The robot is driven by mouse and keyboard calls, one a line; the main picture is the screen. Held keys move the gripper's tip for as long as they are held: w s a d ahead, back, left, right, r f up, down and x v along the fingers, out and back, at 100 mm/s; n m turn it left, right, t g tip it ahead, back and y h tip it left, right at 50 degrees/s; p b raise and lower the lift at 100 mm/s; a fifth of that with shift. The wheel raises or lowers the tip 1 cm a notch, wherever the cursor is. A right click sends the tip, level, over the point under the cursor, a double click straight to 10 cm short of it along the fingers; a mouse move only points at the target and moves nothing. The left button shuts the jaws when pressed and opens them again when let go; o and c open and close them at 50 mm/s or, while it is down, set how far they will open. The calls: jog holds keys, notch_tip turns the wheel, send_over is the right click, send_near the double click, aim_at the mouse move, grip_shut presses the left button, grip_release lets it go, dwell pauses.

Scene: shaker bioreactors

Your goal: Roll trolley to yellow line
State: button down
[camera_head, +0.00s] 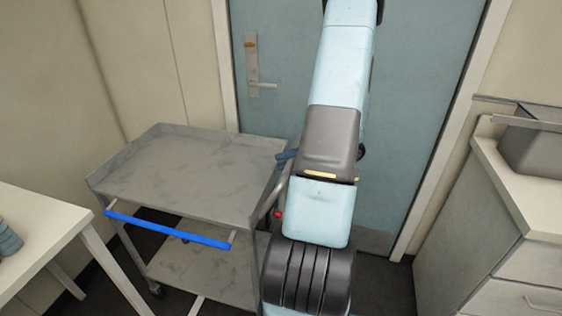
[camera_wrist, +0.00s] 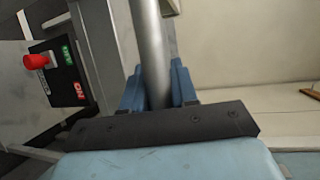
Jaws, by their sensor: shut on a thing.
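The grey metal trolley (camera_head: 190,175) stands left of my arm in the head view, with an upper tray, a lower shelf and a blue bar (camera_head: 170,230) along its near side. In the wrist view, my gripper (camera_wrist: 157,85) has its two blue fingers on either side of a grey round tube (camera_wrist: 151,45) and is shut on it. The tube seems to be the handle at the trolley's right end. No yellow line is in view.
A red knob (camera_wrist: 36,61) sits on a black panel (camera_wrist: 62,75) with green and red labels, beside the tube. A blue-grey door (camera_head: 290,60) is behind. A white table (camera_head: 40,235) stands close at left, and a drawer cabinet (camera_head: 470,240) at right. Dark floor shows between.

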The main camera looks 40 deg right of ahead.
jog(key=shift+f, duration=0.2)
jog(key=c, duration=1)
grip_release()
jog(key=shift+r, duration=0.1)
jog(key=v, duration=1.3)
jog(key=shift+s+d, duration=0.2)
jog(key=shift+d, duration=0.15)
jog(key=shift+a+r, duration=0.1)
jog(key=shift+r, duration=0.05)
